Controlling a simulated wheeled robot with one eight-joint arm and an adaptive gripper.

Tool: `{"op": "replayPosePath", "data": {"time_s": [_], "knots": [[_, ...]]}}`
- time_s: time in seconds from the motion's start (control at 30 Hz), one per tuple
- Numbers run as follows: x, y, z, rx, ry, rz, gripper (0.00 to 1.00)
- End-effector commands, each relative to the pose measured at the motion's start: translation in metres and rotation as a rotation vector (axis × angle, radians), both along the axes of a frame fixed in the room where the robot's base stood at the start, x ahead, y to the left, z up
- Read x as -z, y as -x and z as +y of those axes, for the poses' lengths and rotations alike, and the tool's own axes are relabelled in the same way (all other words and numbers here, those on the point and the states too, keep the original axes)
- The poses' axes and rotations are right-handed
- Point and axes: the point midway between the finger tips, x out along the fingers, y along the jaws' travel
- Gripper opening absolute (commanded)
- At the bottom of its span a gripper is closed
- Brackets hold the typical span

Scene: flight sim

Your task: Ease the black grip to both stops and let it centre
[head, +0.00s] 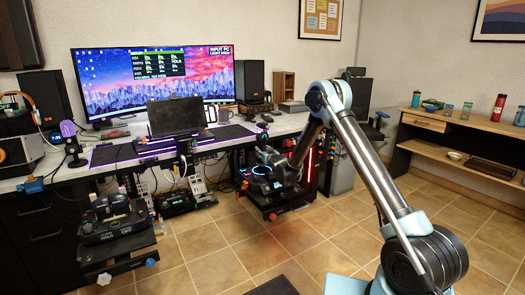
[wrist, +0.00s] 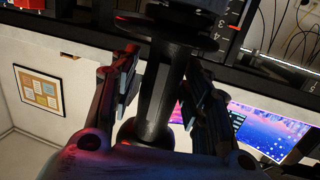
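The black grip (wrist: 158,95) is an upright black cylinder with a rounded end, in the middle of the wrist view. My gripper (wrist: 163,100) has one finger on each side of it. Narrow gaps show between the finger pads and the grip, so the fingers stand around it without visibly pressing on it. In the head view my gripper (head: 276,158) is at the right-hand control unit (head: 285,205), close to a glowing blue ring (head: 262,170). There the grip itself is hidden or too small to make out.
A desk (head: 110,160) with a wide monitor (head: 150,80) and a smaller dark screen (head: 176,117) stands behind. Another control unit (head: 115,232) is mounted at the left. A wooden shelf (head: 460,125) stands at the right. Tiled floor (head: 215,265) is open in front.

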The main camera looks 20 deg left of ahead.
Motion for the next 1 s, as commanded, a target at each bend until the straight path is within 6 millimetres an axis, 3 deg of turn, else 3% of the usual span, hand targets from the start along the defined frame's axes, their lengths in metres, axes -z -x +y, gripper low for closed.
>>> {"op": "replayPosePath", "data": {"time_s": [0.03,0.1,0.57,1.0], "knots": [[0.000,0.000,0.000,0.000,0.000,0.000,0.23],[0.000,0.000,0.000,0.000,0.000,0.000,0.12],[0.000,-0.001,0.000,0.001,0.003,0.001,0.12],[0.000,-0.013,0.016,0.002,0.113,0.095,0.11]]}}
